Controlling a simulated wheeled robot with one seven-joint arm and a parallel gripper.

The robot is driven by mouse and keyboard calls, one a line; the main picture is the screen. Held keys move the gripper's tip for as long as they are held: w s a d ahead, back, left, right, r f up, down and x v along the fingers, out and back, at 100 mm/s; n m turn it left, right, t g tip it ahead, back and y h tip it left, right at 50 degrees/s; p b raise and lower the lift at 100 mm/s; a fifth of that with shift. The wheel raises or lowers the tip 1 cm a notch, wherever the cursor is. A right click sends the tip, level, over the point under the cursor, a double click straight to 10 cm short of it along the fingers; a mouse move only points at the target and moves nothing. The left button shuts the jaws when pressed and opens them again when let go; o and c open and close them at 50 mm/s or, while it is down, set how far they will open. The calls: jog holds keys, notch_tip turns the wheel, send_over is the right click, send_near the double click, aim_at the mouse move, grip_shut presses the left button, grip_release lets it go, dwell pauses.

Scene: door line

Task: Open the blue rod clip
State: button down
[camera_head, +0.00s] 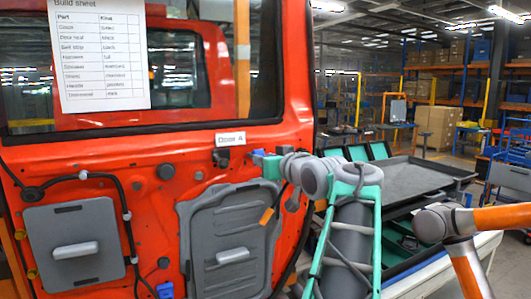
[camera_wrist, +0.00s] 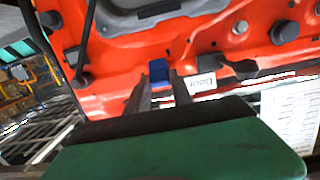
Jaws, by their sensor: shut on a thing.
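The blue rod clip (camera_wrist: 158,70) is a small blue block on the orange-red door (camera_wrist: 115,60). In the wrist view it sits between the tips of my gripper (camera_wrist: 160,86), whose two dark fingers reach up to it from the green palm. My gripper is shut on the clip. In the head view the clip (camera_head: 258,153) shows as a small blue spot right of the Door A label, beside the teal body of my gripper (camera_head: 261,158). The fingers cover part of it, and I cannot tell whether the clip is open.
A cable with an orange end (camera_head: 267,216) hangs below my gripper in front of the door. Grey panels (camera_head: 75,243) and (camera_head: 228,245) are on the door. A build sheet (camera_head: 97,50) hangs at upper left. A grey worktable (camera_head: 425,178) stands right, behind my arm.

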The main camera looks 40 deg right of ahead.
aim_at(259, 153)
jog(key=r+g+p, duration=0.1)
jog(key=g, duration=0.1)
jog(key=shift+w+r+g+y, duration=0.1)
jog(key=shift+r+g+y, duration=0.2)
jog(key=shift+r+y, duration=0.1)
jog(key=shift+w+r+g, duration=0.1)
jog(key=shift+r+g, duration=0.1)
jog(key=shift+g, duration=0.3)
jog(key=shift+w+r+g+y, duration=0.25)
jog(key=shift+r+g+y, duration=0.15)
jog(key=shift+r+g, duration=0.25)
jog(key=shift+g, duration=0.25)
jog(key=shift+d+f, duration=0.15)
jog(key=shift+f, duration=0.15)
jog(key=c, duration=1.1)
grip_release()
jog(key=shift+s+r, duration=0.1)
